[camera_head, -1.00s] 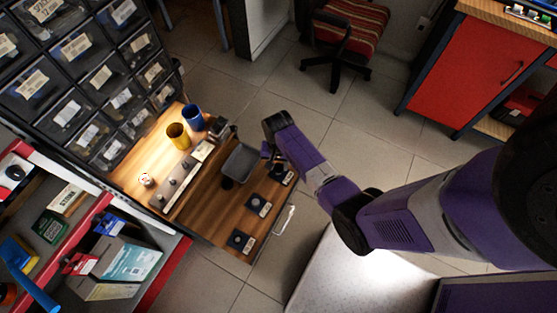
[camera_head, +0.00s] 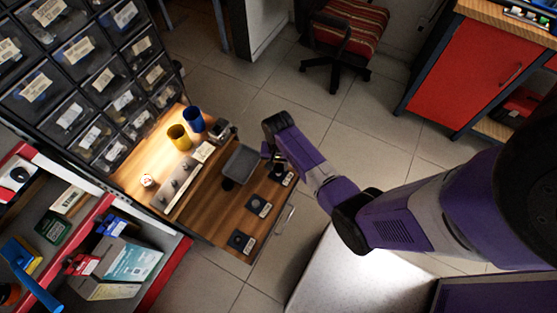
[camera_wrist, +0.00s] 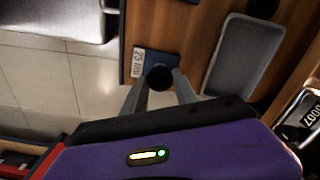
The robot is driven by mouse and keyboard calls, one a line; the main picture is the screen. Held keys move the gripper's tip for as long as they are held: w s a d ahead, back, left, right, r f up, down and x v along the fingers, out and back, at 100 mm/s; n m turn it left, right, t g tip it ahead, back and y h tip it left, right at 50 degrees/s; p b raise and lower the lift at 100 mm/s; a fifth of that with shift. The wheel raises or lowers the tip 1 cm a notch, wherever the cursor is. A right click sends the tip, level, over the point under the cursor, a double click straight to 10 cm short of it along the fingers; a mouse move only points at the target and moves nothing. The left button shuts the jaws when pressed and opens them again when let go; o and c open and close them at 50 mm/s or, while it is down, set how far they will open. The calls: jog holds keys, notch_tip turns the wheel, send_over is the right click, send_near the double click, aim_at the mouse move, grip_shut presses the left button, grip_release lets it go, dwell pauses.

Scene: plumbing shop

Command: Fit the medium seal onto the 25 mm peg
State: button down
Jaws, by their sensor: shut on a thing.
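My gripper (camera_wrist: 157,84) is shut on a small round black piece (camera_wrist: 159,77), which looks like the seal. In the wrist view it is over a dark base plate (camera_wrist: 172,58) beside a card (camera_wrist: 138,66) reading 25 mm. The peg itself is hidden behind the black piece, so I cannot tell whether the two touch. In the head view my gripper (camera_head: 270,150) is at the bench's right edge, above the farthest of three dark base plates (camera_head: 283,174). The middle plate (camera_head: 252,201) and the near plate (camera_head: 237,239) stand clear.
A grey tray (camera_head: 241,162) lies left of my gripper, with another dark round piece (camera_head: 228,184) beside it. A yellow cup (camera_head: 179,137), a blue cup (camera_head: 194,120) and a metal strip with knobs (camera_head: 176,186) are farther left. Drawer bins (camera_head: 85,75) rise behind.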

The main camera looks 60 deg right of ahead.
dwell(0.4)
jog(key=c, duration=1.3)
grip_release()
jog(key=shift+o, duration=0.2)
notch_tip(320, 180, up, 3)
jog(key=p, duration=0.3)
jog(key=shift+r, duration=0.1)
notch_tip(320, 180, up, 8)
jog(key=p, duration=0.1)
jog(key=shift+w, duration=0.1)
